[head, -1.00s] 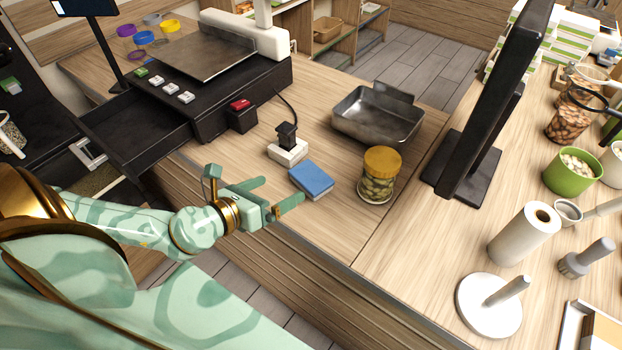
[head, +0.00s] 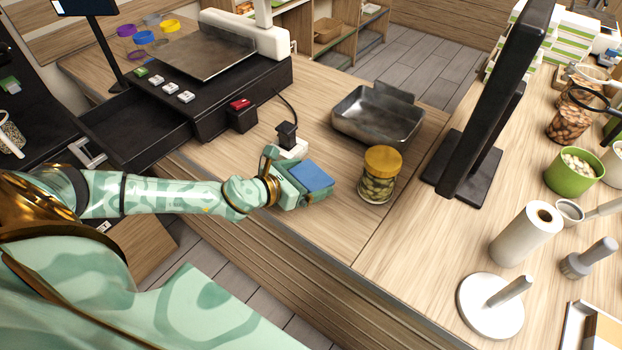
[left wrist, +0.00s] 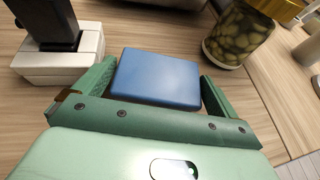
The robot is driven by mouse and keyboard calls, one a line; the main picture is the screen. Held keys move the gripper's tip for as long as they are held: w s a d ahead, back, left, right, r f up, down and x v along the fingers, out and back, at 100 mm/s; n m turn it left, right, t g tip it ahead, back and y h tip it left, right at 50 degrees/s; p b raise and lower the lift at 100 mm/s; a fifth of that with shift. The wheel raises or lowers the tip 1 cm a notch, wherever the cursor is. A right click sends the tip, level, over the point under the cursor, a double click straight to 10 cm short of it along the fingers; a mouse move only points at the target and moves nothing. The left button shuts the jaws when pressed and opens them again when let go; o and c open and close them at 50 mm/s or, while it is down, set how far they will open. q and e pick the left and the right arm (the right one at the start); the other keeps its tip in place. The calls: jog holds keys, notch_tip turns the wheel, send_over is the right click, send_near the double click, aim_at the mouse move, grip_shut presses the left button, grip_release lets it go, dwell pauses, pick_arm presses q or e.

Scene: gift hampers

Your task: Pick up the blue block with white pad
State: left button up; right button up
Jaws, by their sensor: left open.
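The blue block (head: 311,176) lies on the wooden counter between the fingers of my left gripper (head: 316,188). In the left wrist view the block (left wrist: 158,77) shows its flat blue top, with a green finger on its left and another on its right. The left gripper (left wrist: 156,88) is open around it, and small gaps seem to show beside the block. The white pad is not visible; the block's underside is hidden. My right gripper is not in view.
A jar with a yellow lid (head: 380,174) stands just right of the block. A white-based black plug-like item (head: 288,138) is close behind it. A metal tray (head: 378,115) is farther back, and a black monitor stand (head: 463,170) is to the right.

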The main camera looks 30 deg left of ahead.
aim_at(308, 177)
pick_arm(q)
jog(key=x, duration=0.3)
jog(key=shift+w+d, duration=0.1)
jog(key=shift+w, duration=0.1)
jog(key=c, duration=0.6)
jog(key=shift+c, duration=0.2)
